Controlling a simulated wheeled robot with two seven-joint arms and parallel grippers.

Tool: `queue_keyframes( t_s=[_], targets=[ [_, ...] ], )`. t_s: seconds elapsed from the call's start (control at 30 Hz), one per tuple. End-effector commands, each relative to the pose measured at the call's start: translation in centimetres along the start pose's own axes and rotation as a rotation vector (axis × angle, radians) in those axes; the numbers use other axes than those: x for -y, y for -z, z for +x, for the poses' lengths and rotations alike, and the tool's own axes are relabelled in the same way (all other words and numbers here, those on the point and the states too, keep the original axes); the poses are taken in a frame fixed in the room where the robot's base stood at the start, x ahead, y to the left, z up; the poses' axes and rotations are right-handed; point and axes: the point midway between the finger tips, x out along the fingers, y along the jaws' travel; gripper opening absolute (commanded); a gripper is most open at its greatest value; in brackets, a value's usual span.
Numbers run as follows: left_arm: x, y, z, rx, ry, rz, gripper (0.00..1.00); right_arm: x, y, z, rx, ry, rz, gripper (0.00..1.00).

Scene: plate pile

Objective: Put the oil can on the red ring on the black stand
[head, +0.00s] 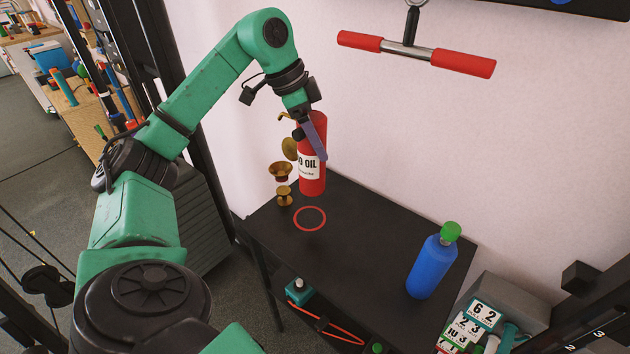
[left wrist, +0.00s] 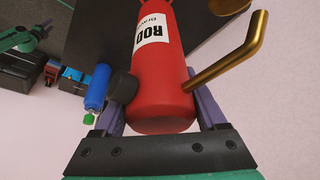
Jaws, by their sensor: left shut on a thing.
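The oil can (head: 313,183) is red with a white label and a brass spout. My left gripper (head: 312,145) is shut on its upper part and holds it about upright. In the left wrist view the can (left wrist: 165,80) sits between the two purple fingers (left wrist: 166,108). The red ring (head: 310,219) lies flat on the black stand (head: 360,245), near its left side. The ring is bare, and the can appears above and behind it. I cannot tell the exact gap between can and stand. My right gripper is not in view.
A blue bottle with a green cap (head: 432,265) stands at the right of the black stand. A brass goblet-like object (head: 284,195) is at the stand's left back edge, close to the can. A wall is behind, with a red-handled bar (head: 416,53) on it.

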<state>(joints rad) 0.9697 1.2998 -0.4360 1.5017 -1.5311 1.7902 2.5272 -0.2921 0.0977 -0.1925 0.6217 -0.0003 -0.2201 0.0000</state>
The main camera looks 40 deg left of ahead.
Motion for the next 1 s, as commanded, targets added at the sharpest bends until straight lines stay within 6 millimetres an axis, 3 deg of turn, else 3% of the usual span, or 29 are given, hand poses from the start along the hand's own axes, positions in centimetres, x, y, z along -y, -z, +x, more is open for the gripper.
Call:
queue_keyframes(
  t_s=[0.03, 0.1, 0.3, 0.43, 0.87, 0.9, 0.93, 1.0],
  targets=[
    [0.0, -1.0, 2.1, 0.006, -0.001, -0.004, 0.0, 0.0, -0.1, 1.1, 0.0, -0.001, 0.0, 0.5],
    [0.0, -1.8, 3.9, 0.005, 0.0, -0.002, 0.0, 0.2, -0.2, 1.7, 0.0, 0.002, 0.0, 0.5],
    [0.0, -2.8, 6.7, 0.0, 0.001, -0.001, 0.0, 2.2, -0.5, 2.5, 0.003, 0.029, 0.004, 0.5],
    [0.0, -3.8, 8.9, 0.001, 0.0, 0.0, 0.0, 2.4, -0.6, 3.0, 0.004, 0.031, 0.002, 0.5],
    [0.0, -4.1, 10.0, -0.003, 0.001, 0.001, 0.0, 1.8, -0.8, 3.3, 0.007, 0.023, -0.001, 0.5],
    [0.0, -4.1, 10.0, -0.001, 0.0, 0.001, 0.89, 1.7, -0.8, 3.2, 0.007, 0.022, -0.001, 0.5],
    [0.0, -4.1, 10.0, -0.001, 0.0, 0.001, 1.0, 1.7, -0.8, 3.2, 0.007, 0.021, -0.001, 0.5],
    [0.0, -4.1, 10.0, -0.001, 0.0, 0.001, 1.0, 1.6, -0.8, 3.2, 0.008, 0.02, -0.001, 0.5]
  ],
)
